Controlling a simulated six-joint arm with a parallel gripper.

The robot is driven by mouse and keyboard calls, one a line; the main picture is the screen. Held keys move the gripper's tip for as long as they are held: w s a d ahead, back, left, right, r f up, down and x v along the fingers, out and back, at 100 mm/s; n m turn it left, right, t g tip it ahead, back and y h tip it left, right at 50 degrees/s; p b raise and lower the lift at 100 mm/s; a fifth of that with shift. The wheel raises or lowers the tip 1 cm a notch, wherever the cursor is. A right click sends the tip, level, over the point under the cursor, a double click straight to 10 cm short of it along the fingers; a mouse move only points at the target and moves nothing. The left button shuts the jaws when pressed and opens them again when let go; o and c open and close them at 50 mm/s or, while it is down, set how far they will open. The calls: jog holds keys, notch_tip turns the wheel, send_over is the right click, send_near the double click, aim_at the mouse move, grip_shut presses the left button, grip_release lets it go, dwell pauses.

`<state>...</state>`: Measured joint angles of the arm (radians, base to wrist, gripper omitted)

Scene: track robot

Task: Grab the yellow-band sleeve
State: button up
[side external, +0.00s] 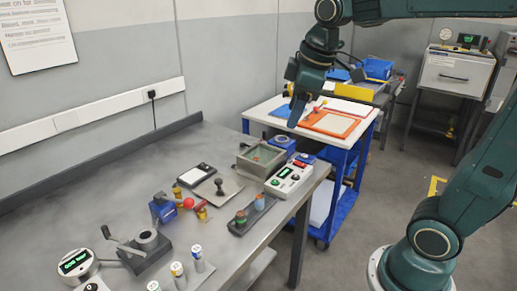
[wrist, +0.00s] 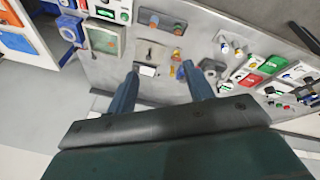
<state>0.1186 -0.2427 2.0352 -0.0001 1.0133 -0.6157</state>
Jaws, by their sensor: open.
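The yellow-band sleeve (side external: 178,273) is a small white upright cylinder with a yellow band near its top. It stands near the front edge of the bench in the side view, between a green-marked sleeve (side external: 154,286) and a blue-marked sleeve (side external: 197,258). My gripper (side external: 297,115) is in the air by the white cart, far to the right of the sleeves and higher. In the wrist view, its two blue fingers (wrist: 163,75) are apart with nothing held between them. Small cylinders (wrist: 230,48) show right of the fingers there, but their band colours are too small to tell.
The grey bench (side external: 85,205) holds a black clamp-like fixture (side external: 145,250), a round display device (side external: 75,263), a red ball (side external: 188,203), a small rack (side external: 252,215) and a white instrument (side external: 289,179). The cart (side external: 265,112) carries orange and blue trays. The bench's left middle is clear.

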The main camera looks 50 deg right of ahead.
jog(key=w+d+f+n+g, duration=0.1)
jog(key=w+d+n, duration=0.25)
jog(key=w, duration=0.45)
jog(key=n+g, duration=0.3)
jog(key=n, duration=0.6)
send_over(256, 158)
notch_tip(256, 158, down, 17)
jog(key=shift+w+a+f, duration=0.1)
jog(key=shift+a+f, duration=0.05)
jog(key=shift+f, duration=0.1)
jog(key=shift+f, duration=4.2)
jog(key=shift+s+f, duration=0.15)
jog(key=shift+f, duration=1.15)
jog(key=shift+s+f, duration=0.1)
jog(key=shift+f, duration=1.2)
